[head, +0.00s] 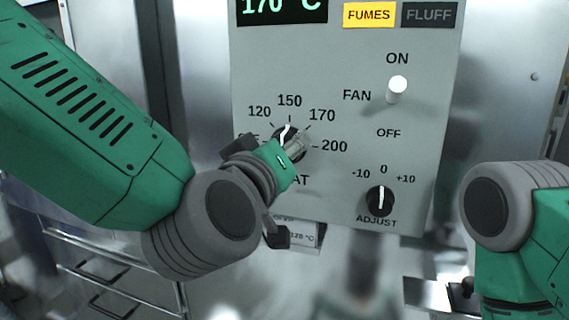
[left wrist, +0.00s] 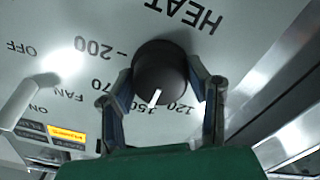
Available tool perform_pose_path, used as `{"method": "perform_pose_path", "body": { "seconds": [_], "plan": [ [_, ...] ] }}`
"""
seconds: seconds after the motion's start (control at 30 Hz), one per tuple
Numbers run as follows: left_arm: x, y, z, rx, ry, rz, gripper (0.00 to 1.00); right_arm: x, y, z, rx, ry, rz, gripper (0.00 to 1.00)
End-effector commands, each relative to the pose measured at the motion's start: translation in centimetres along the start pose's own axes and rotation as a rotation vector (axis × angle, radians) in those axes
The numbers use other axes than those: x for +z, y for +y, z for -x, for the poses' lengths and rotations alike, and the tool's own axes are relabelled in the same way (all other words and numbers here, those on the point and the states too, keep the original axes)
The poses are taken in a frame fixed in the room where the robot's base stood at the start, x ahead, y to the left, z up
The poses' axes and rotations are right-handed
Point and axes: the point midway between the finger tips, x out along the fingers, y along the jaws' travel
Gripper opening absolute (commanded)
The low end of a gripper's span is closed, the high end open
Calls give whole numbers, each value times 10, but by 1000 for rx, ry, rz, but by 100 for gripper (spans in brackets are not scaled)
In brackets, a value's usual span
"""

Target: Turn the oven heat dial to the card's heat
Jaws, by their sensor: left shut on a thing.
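The black heat dial (head: 284,135) is on the grey oven panel (head: 340,60), partly hidden behind my left gripper (head: 293,149). Its white pointer is aimed about at 150. In the left wrist view the dial (left wrist: 160,66) sits between the two fingers of my left gripper (left wrist: 161,76), which is shut on it. There the pointer lies near the 150 mark, on the side toward 120. The display (head: 282,9) reads 170 °C. A card (head: 308,236) under the panel is partly covered by my gripper; its small temperature figure is hard to read. My right gripper cannot be made out.
The fan switch (head: 397,89) stands out at the upper right of the dial, its lever toward ON. The adjust knob (head: 380,200) points about at 0. The FUMES lamp (head: 369,15) is lit yellow; the FLUFF lamp (head: 429,15) is dark.

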Motion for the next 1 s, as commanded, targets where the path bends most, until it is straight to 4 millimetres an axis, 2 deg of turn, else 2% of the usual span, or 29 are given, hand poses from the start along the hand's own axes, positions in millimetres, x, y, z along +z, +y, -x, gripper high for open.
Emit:
{"method": "perform_pose_path", "body": {
  "seconds": [0.03,0.6,1.0],
  "plan": [
    [-4,-1,-2,2,17,52,15,0,0,-7,0,0,0,40],
    [-4,-2,-2,3,15,563,15,3,0,-49,0,0,0,40],
    [-4,-2,-2,2,14,755,15,3,0,-64,0,0,0,40]
  ]
}}
